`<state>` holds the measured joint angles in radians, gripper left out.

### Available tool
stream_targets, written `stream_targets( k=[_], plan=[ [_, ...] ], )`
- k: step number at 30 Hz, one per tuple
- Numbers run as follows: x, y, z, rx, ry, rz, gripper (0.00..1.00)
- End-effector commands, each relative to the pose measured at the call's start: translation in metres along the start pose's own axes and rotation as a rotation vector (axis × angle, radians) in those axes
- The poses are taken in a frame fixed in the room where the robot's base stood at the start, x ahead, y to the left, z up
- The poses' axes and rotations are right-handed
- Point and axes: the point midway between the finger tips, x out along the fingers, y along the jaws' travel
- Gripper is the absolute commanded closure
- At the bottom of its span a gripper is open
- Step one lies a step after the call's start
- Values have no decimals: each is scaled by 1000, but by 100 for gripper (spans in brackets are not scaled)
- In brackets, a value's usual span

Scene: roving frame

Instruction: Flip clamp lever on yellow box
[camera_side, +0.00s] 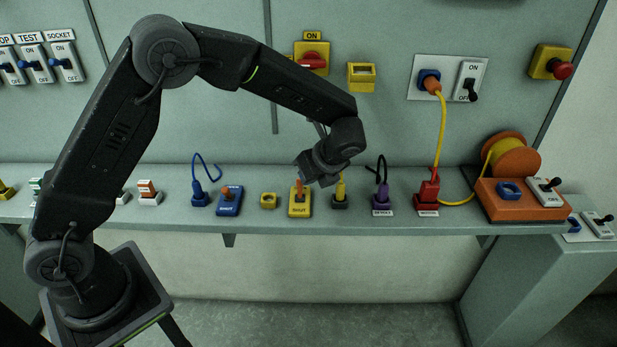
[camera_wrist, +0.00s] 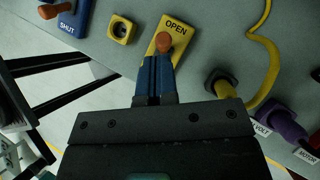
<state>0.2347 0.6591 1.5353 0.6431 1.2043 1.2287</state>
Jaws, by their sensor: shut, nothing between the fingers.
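The yellow box (camera_side: 300,208) sits on the shelf with an orange lever (camera_side: 299,189) on top. The word SHUT shows on its near part in the side view. In the wrist view, the yellow box (camera_wrist: 158,48) shows the word OPEN at its far end, and the orange lever knob (camera_wrist: 163,42) lies just below that word. My gripper (camera_side: 309,177) is shut and empty, close above and to the right of the lever. In the wrist view, my gripper's blue fingertips (camera_wrist: 158,62) appear just below the knob and hide the box's near end. I cannot tell whether they touch the lever.
A small yellow socket (camera_side: 269,201) and a blue box (camera_side: 230,202) with its own lever stand left. A yellow plug (camera_side: 340,190) stands close on the right, then a purple plug (camera_side: 382,194) and a red one (camera_side: 428,190) with a yellow cable. The wall with switches rises behind.

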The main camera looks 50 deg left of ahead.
Motion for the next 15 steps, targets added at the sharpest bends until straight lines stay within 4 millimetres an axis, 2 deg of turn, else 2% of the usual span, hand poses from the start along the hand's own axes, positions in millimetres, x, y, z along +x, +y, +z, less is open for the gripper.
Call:
stream_targets(
  k=[9,15],
  plan=[
    [-2,0,-2,0,0,-1,100],
    [-24,-1,-17,1,1,-5,100]
  ],
)
